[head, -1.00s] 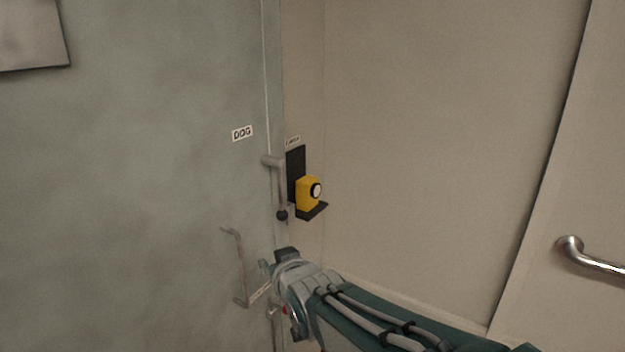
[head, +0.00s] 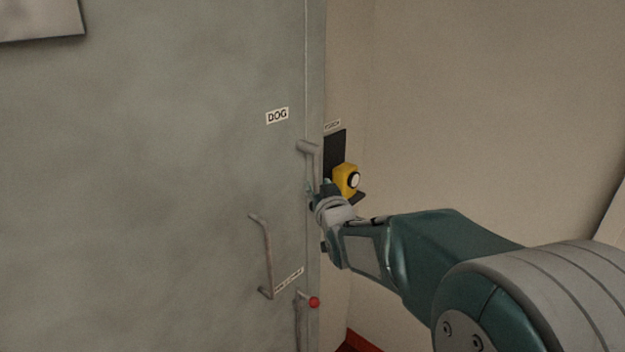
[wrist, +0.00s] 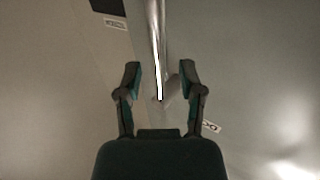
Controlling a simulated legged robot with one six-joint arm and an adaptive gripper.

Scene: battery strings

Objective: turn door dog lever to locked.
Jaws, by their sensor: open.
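The door dog lever (head: 312,165) is a grey metal lever at the right edge of the grey door (head: 180,180), below and right of the DOG label (head: 277,116). Its arm hangs downward from its top end. My gripper (head: 320,192) is at the lever's lower part in the head view and hides its lower end. In the wrist view my gripper (wrist: 160,74) is open, with one finger on each side of the lever's bright rod (wrist: 156,40). I cannot tell whether either finger touches it.
A yellow device (head: 347,180) sits on a black bracket (head: 335,150) just right of the lever, close to my gripper. A bent pull handle (head: 268,255) is lower left on the door. A red knob (head: 314,302) is below my gripper. The beige wall (head: 480,110) is bare.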

